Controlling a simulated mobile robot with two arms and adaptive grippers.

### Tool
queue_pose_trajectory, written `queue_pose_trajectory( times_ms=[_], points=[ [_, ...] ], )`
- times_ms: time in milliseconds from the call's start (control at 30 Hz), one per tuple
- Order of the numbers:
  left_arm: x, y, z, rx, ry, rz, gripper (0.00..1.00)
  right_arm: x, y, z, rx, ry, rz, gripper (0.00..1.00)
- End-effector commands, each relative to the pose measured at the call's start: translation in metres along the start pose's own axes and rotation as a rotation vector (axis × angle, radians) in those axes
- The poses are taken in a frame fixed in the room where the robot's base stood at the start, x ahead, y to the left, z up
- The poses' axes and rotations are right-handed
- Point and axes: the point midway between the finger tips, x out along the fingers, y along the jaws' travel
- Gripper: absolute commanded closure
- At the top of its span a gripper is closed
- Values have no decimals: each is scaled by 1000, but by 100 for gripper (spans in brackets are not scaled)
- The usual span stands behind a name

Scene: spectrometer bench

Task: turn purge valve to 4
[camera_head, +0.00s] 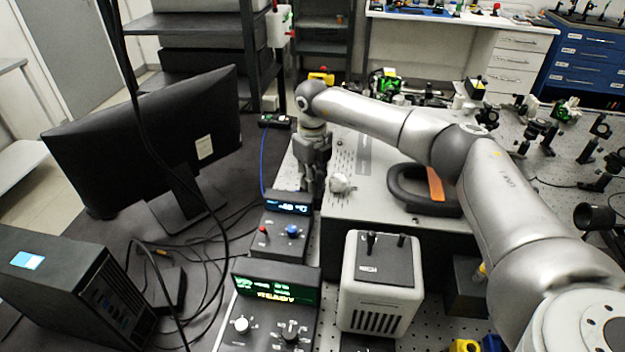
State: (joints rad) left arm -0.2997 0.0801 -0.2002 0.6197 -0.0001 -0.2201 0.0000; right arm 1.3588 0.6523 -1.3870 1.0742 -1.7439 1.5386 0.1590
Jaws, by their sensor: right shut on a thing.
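My right gripper (313,188) points down behind the small control box with the blue display, at the left edge of the large grey instrument housing (365,180). Its fingers are shut on what seems to be the purge valve, which the fingers hide; its setting cannot be read. A small pale round fitting (341,183) shows just right of the fingers. My left gripper is not in view.
The control box (284,245) has red and blue knobs. A green-display controller (273,300) and a pale box with a dark top (381,285) stand in front. A monitor (150,140) and computer tower (75,290) stand left. Optics fill the right bench.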

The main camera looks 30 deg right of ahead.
Motion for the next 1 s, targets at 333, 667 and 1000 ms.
queue_pose_trajectory(
  times_ms=[333, 667, 1000],
  points=[
    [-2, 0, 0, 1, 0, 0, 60, -2, -1, 1, 319, -5, -1, 100],
    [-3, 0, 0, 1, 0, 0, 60, -3, -1, 1, 537, -6, 0, 100],
    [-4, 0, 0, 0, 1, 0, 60, -3, -1, 2, 630, -8, 0, 100]
  ],
)
